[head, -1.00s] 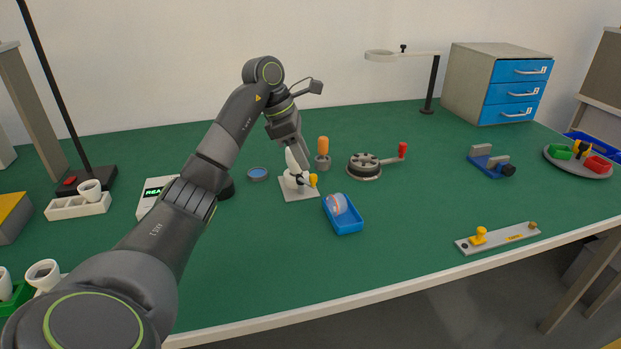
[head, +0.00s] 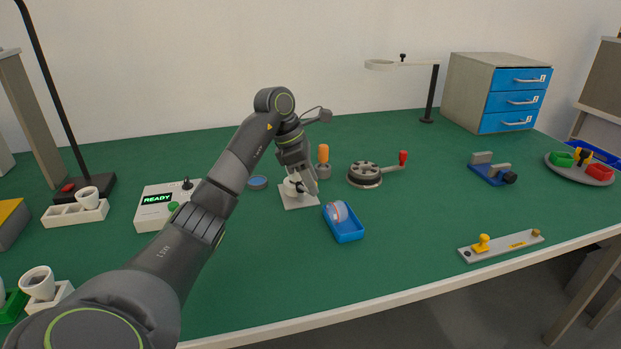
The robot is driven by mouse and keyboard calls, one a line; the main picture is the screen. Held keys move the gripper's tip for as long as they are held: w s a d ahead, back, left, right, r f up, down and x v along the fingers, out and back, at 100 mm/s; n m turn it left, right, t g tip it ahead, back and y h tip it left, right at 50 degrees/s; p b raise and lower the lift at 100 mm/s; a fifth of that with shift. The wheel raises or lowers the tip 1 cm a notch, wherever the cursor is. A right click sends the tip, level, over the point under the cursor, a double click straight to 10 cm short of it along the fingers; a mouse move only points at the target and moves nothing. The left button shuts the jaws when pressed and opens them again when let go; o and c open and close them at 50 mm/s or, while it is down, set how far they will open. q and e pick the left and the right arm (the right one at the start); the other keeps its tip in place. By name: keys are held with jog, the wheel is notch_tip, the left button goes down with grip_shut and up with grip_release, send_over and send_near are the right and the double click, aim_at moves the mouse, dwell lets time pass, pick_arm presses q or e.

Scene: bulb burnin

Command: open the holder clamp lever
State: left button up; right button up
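The holder stands on a pale square base plate (head: 299,202) in the middle of the green table. Its white body (head: 291,188) shows only in part, because my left gripper covers most of it. The yellow clamp lever is hidden behind the gripper. My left gripper (head: 311,187) points down at the holder's right side, at or very close to the lever's place. I cannot tell whether its fingers are open or shut, or whether they touch the lever. My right gripper is not in view.
A blue tray (head: 350,232) with a tape roll sits just right of the holder. An orange-handled tool (head: 323,158) stands close behind, and a round device with a red-knobbed crank (head: 365,176) is farther right. A READY box (head: 155,212) lies left. The front middle table is clear.

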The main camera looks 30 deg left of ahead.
pick_arm(q)
grip_shut()
